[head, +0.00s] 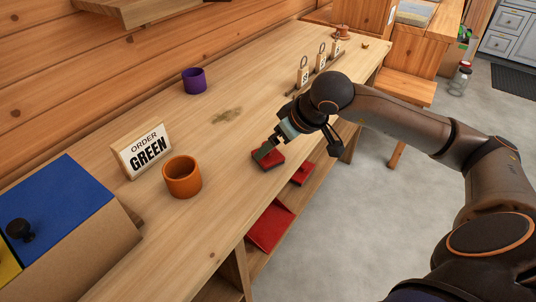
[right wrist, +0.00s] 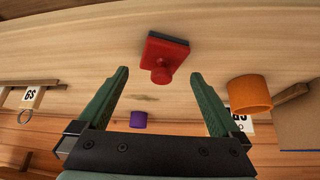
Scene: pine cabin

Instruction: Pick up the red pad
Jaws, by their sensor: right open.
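The red pad (head: 274,163) lies on the wooden table near its front edge, partly hidden by my right gripper (head: 264,150) in the head view. In the right wrist view the red pad (right wrist: 170,49) shows a rounded red knob and a dark far edge. It lies ahead of the gap between the fingertips, and I see no contact. My right gripper (right wrist: 158,74) is open and empty, its two green fingers spread on either side of the knob. My left gripper is in neither view.
An orange cup (head: 182,178), a purple cup (head: 194,81) and an "ORDER GREEN" sign (head: 143,150) stand on the table. A blue-topped box (head: 60,205) is at left. Tagged ring holders (head: 320,62) stand farther back. A red tray (head: 270,228) sits below the table edge.

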